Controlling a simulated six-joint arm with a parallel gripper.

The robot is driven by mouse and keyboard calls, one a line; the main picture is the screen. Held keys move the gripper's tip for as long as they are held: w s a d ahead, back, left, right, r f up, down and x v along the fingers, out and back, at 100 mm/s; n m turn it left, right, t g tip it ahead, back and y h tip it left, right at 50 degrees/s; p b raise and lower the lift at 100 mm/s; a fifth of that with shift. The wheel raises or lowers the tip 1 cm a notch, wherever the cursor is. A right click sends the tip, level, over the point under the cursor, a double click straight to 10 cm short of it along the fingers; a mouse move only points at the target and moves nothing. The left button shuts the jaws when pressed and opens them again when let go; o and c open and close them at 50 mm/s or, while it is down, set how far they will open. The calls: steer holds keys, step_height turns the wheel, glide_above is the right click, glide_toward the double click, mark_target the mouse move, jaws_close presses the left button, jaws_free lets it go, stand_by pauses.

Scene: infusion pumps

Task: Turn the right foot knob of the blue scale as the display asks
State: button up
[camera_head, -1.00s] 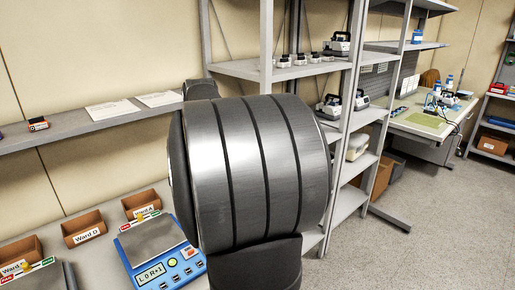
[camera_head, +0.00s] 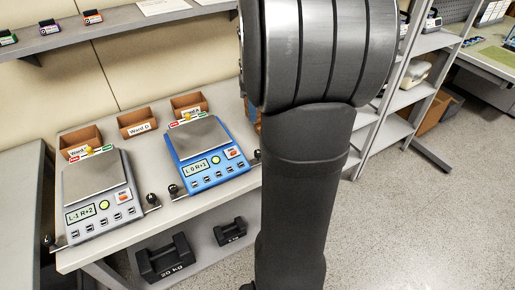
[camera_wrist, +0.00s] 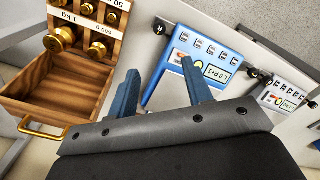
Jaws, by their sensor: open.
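The blue scale (camera_head: 208,153) stands on the bench in the head view, its display (camera_head: 195,168) reading "L 0 R+1". Its right foot knob (camera_head: 257,154) is a small dark ball at the right front corner, close beside my arm in the picture. Its left foot knob (camera_head: 173,190) is at the other front corner. In the wrist view the blue scale (camera_wrist: 203,57) appears upside down, with the right foot knob (camera_wrist: 159,28) at its left. My gripper (camera_wrist: 160,72) is open and empty there, its blue fingers apart from the knob. The head view hides the gripper.
A grey scale (camera_head: 97,190) reading "L-1 R+2" stands left of the blue one. Small ward boxes (camera_head: 137,122) line the back. A wooden weight box (camera_wrist: 60,85) shows in the wrist view.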

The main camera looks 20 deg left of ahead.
step_height(320, 180, down, 16)
steer(key=shift+f, duration=0.25)
steer(key=shift+c, duration=0.3)
steer(key=c, duration=0.9)
